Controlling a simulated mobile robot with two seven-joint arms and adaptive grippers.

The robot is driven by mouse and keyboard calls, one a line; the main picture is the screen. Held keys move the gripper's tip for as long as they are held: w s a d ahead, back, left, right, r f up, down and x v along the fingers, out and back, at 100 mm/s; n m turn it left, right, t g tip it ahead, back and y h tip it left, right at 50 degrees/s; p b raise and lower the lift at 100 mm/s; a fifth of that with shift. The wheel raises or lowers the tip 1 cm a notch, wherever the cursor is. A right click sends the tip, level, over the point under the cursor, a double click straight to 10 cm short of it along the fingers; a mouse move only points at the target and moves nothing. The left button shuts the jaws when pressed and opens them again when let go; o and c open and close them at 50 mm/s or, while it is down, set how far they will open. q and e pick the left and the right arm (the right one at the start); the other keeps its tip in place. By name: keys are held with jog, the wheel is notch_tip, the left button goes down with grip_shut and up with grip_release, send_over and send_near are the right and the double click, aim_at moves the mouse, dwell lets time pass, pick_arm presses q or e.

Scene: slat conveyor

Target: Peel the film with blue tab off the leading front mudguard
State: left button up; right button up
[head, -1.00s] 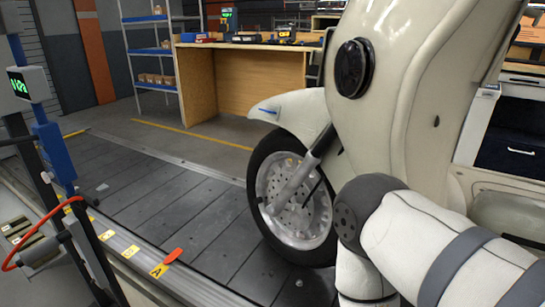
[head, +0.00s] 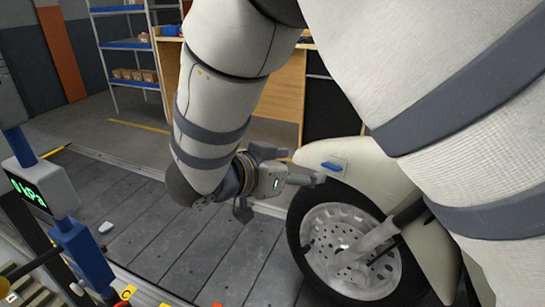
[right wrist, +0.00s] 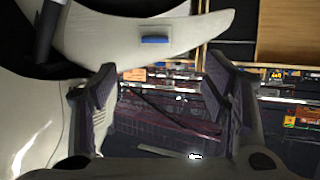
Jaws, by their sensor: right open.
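The cream front mudguard (head: 375,170) curves over a wheel with a dark tyre and silver rim (head: 350,250). A blue tab (head: 331,166) lies flat on its side near the front tip, with a faint pale patch around it; I cannot make out the film's edges. My right gripper (head: 304,167) is open and empty, just left of the tab and pointing toward the mudguard. In the right wrist view the open fingers (right wrist: 160,68) frame the space just below the blue tab (right wrist: 155,40) on the mudguard (right wrist: 105,32). My left gripper is not in view.
The vehicle stands on a dark slat conveyor (head: 190,262). A small white object (head: 105,227) lies on the slats. A post with a green display (head: 35,190) stands at left. Shelves (head: 130,45) and a wooden bench (head: 285,90) are behind. My right arm covers much of the right side.

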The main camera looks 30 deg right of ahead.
aim_at(330, 166)
jog(key=x, duration=1.2)
jog(key=shift+s+d+f+b, duration=0.15)
jog(key=shift+s+f+b, duration=0.15)
jog(key=shift+s+b, duration=0.1)
jog(key=c, duration=1.2)
